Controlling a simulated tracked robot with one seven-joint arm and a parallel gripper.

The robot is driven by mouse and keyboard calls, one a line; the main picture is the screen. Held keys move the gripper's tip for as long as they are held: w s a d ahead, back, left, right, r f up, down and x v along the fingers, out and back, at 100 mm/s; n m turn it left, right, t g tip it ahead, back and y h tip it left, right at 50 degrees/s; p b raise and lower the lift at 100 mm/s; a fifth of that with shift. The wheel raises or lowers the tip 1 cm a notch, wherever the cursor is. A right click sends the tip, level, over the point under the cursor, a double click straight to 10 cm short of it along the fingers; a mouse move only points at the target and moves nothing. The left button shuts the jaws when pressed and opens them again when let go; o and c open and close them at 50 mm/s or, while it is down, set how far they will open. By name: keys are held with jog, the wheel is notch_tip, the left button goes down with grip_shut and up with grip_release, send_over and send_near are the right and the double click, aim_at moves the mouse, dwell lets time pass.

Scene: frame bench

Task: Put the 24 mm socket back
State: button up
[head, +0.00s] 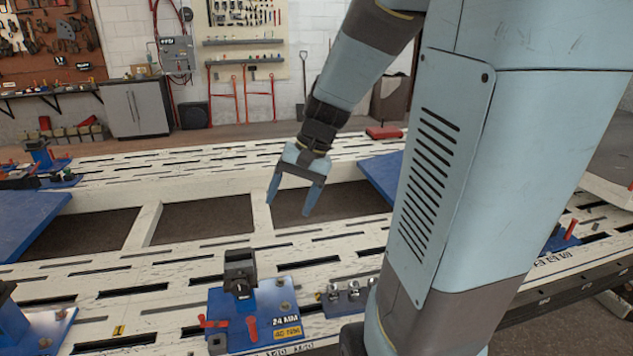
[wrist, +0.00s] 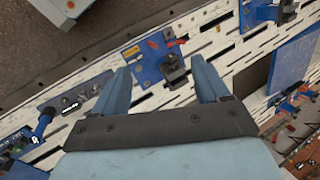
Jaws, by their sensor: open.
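My gripper (head: 288,210) is open and empty, pointing down above the gap in the white frame bench. In the wrist view its two blue fingers (wrist: 160,67) are spread apart. A blue plate (head: 262,303) marked "24 MM" carries a black clamp block (head: 240,270) and red handles; it also shows beyond the fingers in the wrist view (wrist: 150,72). A rack of several shiny sockets (head: 350,292) is right of the plate, partly hidden by my arm.
The slotted white bench (head: 150,262) has open gaps between its rails. Blue ramps (head: 28,220) stand at left and right. Other blue fixtures (head: 40,322) sit on the rails. A red item (head: 383,131) lies by the far rail. My arm hides much of the right side.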

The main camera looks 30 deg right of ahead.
jog(key=s+r+n+t+h, duration=0.4)
jog(key=s+r, duration=0.4)
jog(key=s, duration=0.3)
jog(key=shift+d+r+n+t, duration=0.15)
jog(key=shift+r+n+t, duration=0.15)
jog(key=shift+n, duration=0.1)
dwell(0.8)
